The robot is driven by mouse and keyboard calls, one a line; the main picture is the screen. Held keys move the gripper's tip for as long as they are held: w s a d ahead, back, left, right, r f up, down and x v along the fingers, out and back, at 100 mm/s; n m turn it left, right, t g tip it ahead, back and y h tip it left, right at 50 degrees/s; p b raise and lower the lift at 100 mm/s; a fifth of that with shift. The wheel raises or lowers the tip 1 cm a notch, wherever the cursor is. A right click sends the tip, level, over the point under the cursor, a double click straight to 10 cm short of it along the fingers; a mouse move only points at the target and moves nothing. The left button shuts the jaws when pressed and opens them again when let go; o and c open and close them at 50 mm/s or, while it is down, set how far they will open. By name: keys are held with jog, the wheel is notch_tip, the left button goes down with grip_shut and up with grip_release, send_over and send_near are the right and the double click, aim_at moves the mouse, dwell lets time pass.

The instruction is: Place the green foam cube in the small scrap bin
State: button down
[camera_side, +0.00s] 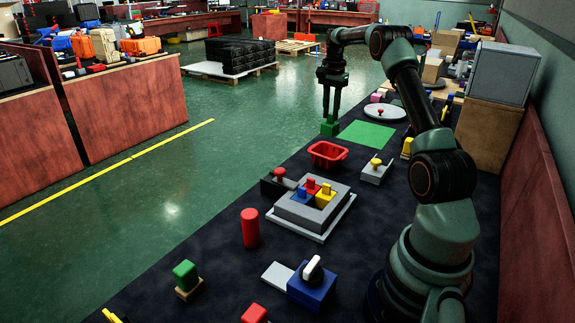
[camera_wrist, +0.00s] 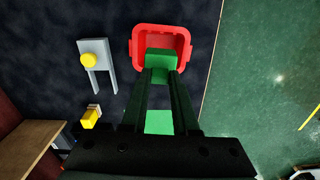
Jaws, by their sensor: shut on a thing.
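The green foam cube (camera_side: 330,128) is between the fingertips of my gripper (camera_side: 330,118), which is shut on it. The small red scrap bin (camera_side: 322,162) stands on the dark table, just below the cube in the side view. In the wrist view, the cube (camera_wrist: 161,62) hangs at the tips of my gripper (camera_wrist: 160,74) and overlaps the lower part of the bin (camera_wrist: 184,45). The cube covers part of the bin's inside and near rim. Its height above the bin is hard to tell. The rest of the bin's visible inside looks empty.
A green square mat (camera_side: 366,134) lies behind the bin. A grey block with coloured pegs (camera_side: 313,208) and a red-knobbed black box (camera_side: 278,183) stand in front. The table's left edge is close by.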

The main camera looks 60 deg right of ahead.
notch_tip(320, 180, down, 11)
jog(key=shift+f, duration=0.1)
dwell(0.4)
jog(key=c, duration=0.7)
grip_release()
jog(key=shift+f, duration=0.1)
